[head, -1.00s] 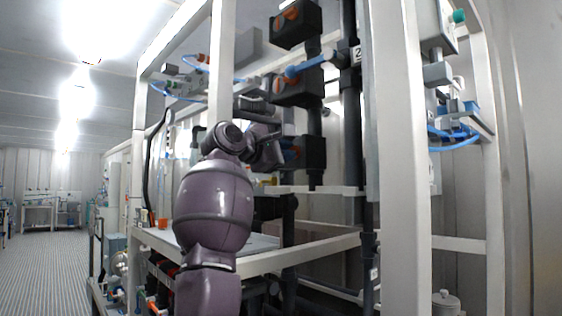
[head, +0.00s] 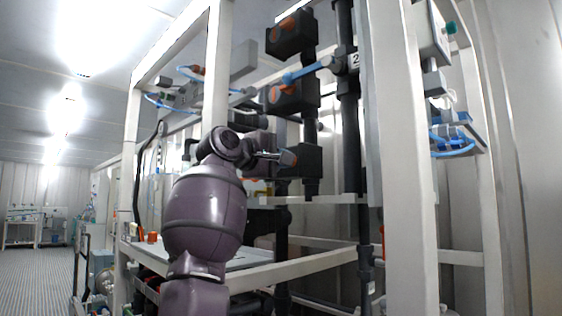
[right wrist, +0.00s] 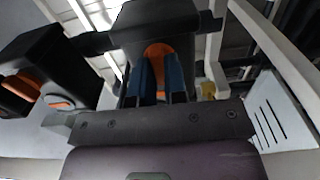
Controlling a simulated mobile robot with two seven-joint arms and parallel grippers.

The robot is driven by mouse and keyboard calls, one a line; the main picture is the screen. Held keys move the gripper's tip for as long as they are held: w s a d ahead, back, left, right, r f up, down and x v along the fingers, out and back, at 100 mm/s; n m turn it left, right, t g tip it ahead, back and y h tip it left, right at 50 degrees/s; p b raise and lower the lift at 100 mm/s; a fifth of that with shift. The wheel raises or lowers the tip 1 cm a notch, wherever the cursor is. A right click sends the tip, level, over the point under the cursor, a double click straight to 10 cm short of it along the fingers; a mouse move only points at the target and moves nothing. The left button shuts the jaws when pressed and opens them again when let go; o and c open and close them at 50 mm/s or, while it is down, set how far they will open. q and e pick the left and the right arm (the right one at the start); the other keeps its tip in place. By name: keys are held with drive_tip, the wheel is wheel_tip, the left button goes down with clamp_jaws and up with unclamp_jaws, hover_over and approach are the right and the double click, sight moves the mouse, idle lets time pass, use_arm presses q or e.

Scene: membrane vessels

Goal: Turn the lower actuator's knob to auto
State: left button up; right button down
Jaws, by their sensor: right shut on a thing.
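The lower actuator (head: 304,164) is a black box on a dark vertical pipe in the middle of the head view. Its orange knob (right wrist: 159,54) shows between the blue fingers in the right wrist view. My right gripper (head: 285,158) reaches it from the left and is shut on the knob, one finger on each side. The actuator body (right wrist: 150,18) fills the top middle of the right wrist view. The fingers cover much of the knob, so its pointer and any auto mark cannot be read. My left gripper is not in view.
Two more black actuators with orange knobs, a middle one (head: 296,94) and a top one (head: 292,35), sit above. A blue handle (head: 308,70) sticks out between them. A white frame post (head: 217,75) stands close to my arm. A white shelf beam (head: 290,265) runs below.

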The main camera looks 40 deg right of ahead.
drive_tip(key=c, duration=1.2)
unclamp_jaws()
drive_tip(key=shift+o, duration=0.2)
drive_tip(key=shift+a, duration=0.1)
drive_tip(key=a, duration=1)
drive_tip(key=shift+s+a, duration=0.35)
drive_tip(key=shift+s, duration=0.1)
